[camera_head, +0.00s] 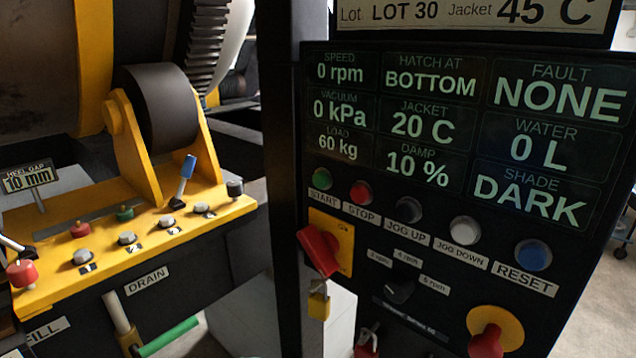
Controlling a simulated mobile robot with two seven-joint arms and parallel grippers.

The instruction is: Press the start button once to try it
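The green start button (322,178) is at the left end of the button row on the dark control panel (400,225), above a label reading START. The panel's display (465,130) reads speed 0 rpm, hatch at bottom, fault NONE, vacuum 0 kPa, jacket 20 C, load 60 kg, water 0 L, damp 10 %, shade DARK. Neither of my grippers shows in the head view, and nothing covers the start button.
Red stop (361,192), dark jog up (408,209), grey jog down (465,230) and blue reset (533,255) buttons continue the row. Below are a red switch handle (318,250) with a padlock (319,303), a selector knob (399,290) and a red knob (487,342). A yellow console (130,250) stands left.

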